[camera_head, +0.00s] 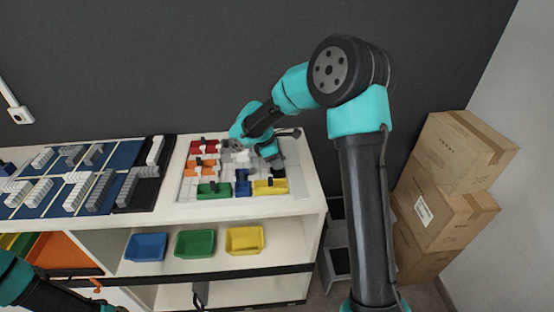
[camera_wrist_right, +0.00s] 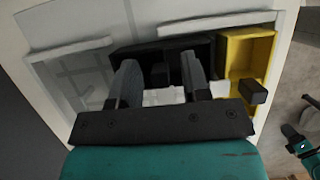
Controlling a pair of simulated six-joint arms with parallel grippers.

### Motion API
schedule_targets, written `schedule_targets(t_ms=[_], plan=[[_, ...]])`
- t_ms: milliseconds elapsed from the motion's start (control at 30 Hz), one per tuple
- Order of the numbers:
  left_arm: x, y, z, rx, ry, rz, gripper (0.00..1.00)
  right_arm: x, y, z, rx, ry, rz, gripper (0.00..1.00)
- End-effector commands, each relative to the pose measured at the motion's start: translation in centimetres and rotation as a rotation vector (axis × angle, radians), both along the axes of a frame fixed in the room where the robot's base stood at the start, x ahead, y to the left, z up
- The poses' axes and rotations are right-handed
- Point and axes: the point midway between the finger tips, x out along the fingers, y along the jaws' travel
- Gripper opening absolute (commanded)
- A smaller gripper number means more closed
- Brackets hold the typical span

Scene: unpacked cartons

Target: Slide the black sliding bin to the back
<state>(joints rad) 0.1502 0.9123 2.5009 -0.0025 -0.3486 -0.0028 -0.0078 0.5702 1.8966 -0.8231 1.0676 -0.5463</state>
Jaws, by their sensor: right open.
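The black sliding bin (camera_wrist_right: 160,52) lies across the far side of my right gripper in the right wrist view. My right gripper (camera_wrist_right: 162,78) is open, its two dark fingers apart and reaching to the bin's near side. A small black block, like a handle, shows between the fingers; I cannot tell whether they touch it. In the head view the right gripper (camera_head: 272,152) is over the far right part of the white sliding-bin board (camera_head: 215,151) and largely hides the black bin. Of my left arm only links show at the lower left; its gripper is out of view.
On the board are red (camera_head: 203,147), orange (camera_head: 202,167), green (camera_head: 213,190), blue (camera_head: 243,183) and yellow (camera_head: 270,187) bins. The yellow one shows right of the black bin in the wrist view (camera_wrist_right: 247,62). Cartons (camera_head: 440,200) stand at right.

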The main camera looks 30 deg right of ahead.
Motion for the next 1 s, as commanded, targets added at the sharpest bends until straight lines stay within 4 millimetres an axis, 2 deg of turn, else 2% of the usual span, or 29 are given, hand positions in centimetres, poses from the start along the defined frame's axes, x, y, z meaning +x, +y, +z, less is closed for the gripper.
schedule_targets(t_ms=[233,667,1000], plan=[[0.00,0.00,0.00,0.000,0.000,0.000,0.43,-0.01,-0.01,-0.01,0.000,0.000,0.000,0.41],[0.00,0.00,0.00,0.000,0.000,0.000,0.43,-0.01,-0.01,0.02,0.000,0.000,-0.001,0.00],[0.00,0.00,0.00,0.000,0.000,0.000,0.43,0.01,-0.07,0.02,0.000,0.000,-0.001,0.00]])
